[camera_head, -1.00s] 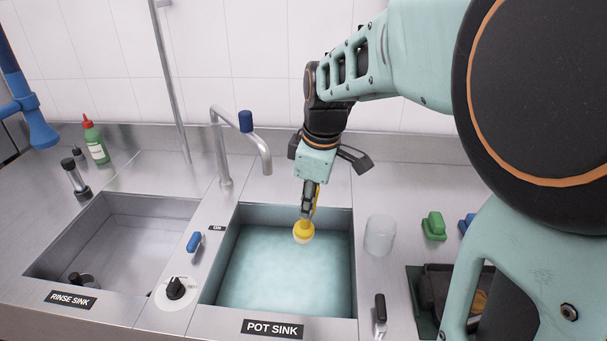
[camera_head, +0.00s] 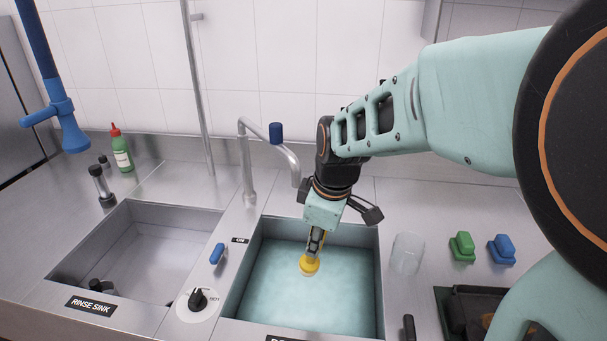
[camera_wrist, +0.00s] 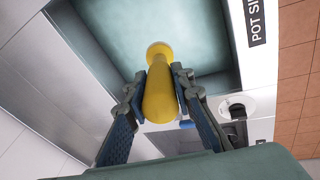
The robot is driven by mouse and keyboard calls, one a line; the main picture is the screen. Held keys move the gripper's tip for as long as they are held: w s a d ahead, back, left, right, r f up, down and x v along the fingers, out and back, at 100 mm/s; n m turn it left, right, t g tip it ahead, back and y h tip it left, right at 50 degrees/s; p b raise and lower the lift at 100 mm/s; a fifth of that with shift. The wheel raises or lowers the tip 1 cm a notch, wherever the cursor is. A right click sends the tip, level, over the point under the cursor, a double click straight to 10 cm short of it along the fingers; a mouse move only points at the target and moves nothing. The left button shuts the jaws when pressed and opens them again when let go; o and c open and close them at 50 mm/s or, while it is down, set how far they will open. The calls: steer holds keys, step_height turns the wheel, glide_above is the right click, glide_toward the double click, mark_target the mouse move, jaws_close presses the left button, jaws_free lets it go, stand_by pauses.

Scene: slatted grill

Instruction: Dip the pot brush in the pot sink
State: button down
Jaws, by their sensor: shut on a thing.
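The pot brush (camera_head: 310,265) is yellow with a round head. My gripper (camera_head: 316,238) is shut on its handle and points down inside the pot sink. The pot sink (camera_head: 247,268) is a steel basin holding cloudy bluish water (camera_head: 300,300). The brush head is low, at or just above the water; I cannot tell whether it touches. In the wrist view the yellow handle of the brush (camera_wrist: 160,98) lies between both fingers of my gripper (camera_wrist: 161,82), with the head beyond them over the pot sink. The bristles are mostly hidden.
A curved faucet (camera_head: 247,165) stands behind the pot sink. The rinse sink (camera_head: 140,228) is to the left, a blue lever (camera_head: 217,253) and black knob (camera_head: 198,299) between.

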step_height(320, 180, down, 14)
steer(key=b, duration=1)
steer(key=shift+r+b, duration=0.2)
steer(key=shift+b, duration=0.1)
stand_by(0.5)
step_height(320, 180, up, 16)
steer(key=p, duration=1.1)
steer(key=shift+f, duration=0.1)
stand_by(1.0)
